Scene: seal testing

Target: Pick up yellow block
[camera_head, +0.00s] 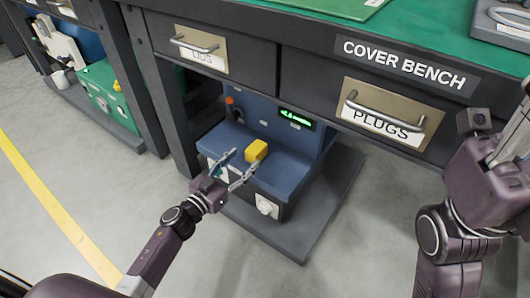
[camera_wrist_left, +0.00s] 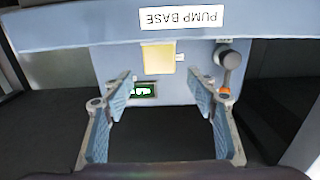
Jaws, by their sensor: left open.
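The yellow block (camera_head: 256,150) rests on the blue step of a machine (camera_head: 283,166) under the bench. My left gripper (camera_head: 244,163) is open and empty, just in front of the block in the head view. In the left wrist view the yellow block (camera_wrist_left: 158,58) lies ahead of the gap between the open left fingertips (camera_wrist_left: 160,82), apart from both fingers.
The bench with drawers marked LIDS (camera_head: 201,56) and PLUGS (camera_head: 388,118) overhangs the machine. An orange-tipped knob (camera_wrist_left: 229,62) and a small green display (camera_head: 295,117) are near the block. A green case (camera_head: 103,92) stands left. The floor in front is clear.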

